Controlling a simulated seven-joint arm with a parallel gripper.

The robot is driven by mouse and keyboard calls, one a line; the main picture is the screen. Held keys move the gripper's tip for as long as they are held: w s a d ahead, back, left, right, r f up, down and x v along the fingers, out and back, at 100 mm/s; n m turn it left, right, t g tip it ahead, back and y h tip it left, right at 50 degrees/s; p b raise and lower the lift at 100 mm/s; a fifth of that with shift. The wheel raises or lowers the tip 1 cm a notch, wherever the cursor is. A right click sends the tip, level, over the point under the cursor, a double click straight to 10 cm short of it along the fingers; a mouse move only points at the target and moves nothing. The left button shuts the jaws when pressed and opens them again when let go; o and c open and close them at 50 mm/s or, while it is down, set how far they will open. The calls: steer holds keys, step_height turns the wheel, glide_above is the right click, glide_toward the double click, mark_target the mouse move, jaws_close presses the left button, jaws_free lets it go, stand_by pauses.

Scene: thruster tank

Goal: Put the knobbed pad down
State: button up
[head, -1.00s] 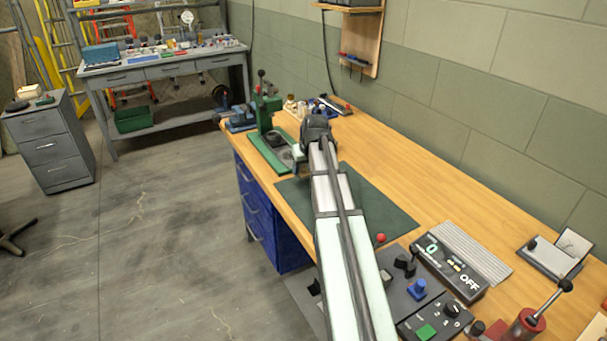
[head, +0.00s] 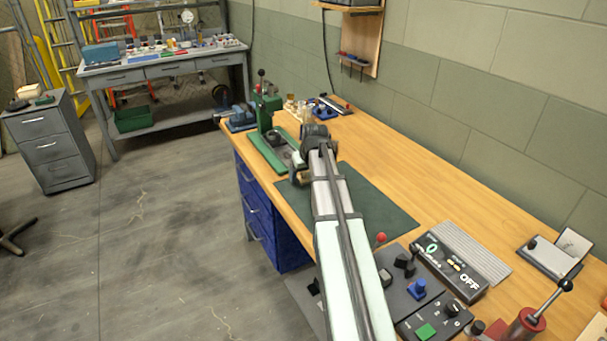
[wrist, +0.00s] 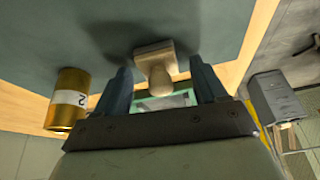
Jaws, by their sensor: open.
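The knobbed pad (wrist: 153,52), a small beige block with a rounded knob, rests on the dark green mat (wrist: 225,28) in the wrist view. Its knob points towards my gripper (wrist: 158,66). My gripper is open, with one finger on each side of the pad and a visible gap on both sides. In the head view my gripper (head: 299,177) is over the far left part of the mat (head: 385,208), and the pad is not discernible there.
A gold cylinder with a white label (wrist: 69,100) stands left of my gripper in the wrist view. A green press (head: 266,120) stands beyond the mat. Control boxes (head: 450,262) lie at the near end of the wooden bench (head: 430,165). The mat's near part is clear.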

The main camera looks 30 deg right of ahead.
steer(key=v, duration=1.2)
steer(key=shift+r, duration=0.2)
stand_by(0.4)
